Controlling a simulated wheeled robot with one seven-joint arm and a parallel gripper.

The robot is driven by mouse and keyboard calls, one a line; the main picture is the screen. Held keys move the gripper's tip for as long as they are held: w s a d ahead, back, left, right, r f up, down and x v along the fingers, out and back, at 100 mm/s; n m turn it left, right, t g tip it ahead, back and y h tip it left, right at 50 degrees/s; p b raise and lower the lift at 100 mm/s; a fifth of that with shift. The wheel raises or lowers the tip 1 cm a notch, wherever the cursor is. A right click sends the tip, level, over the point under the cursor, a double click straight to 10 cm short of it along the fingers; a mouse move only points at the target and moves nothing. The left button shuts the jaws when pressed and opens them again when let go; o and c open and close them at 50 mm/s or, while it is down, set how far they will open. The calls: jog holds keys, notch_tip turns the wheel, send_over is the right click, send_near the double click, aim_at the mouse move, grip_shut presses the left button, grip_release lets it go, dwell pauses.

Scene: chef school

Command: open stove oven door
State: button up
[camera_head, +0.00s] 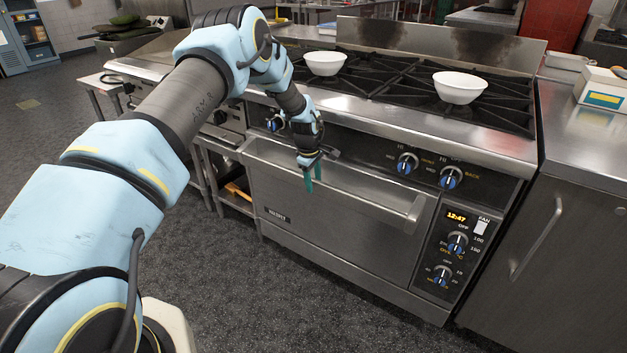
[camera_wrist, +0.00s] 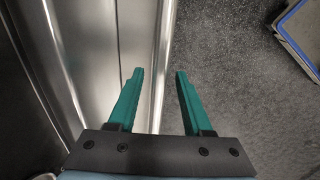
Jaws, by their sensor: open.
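The oven door (camera_head: 315,234) is the steel front of the stove (camera_head: 390,140), and it is shut. Its long bar handle (camera_head: 365,198) runs across the top of the door. My gripper (camera_head: 312,188) is open and empty at the handle, left of its middle, with its green fingers pointing down. In the wrist view, the bright handle edge (camera_wrist: 166,40) runs between the two fingertips (camera_wrist: 160,73). The left finger is on the door side and the right finger is over the floor. I cannot tell whether either finger touches the handle.
Two white bowls (camera_head: 325,63) (camera_head: 460,87) stand on the burners. Knobs (camera_head: 450,177) line the panel above the door. A control panel (camera_head: 459,245) is to its right. A steel cabinet (camera_head: 555,215) adjoins at right. The dark floor (camera_head: 300,310) before the door is clear.

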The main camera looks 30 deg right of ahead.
grip_shut()
dwell(0.4)
dwell(1.0)
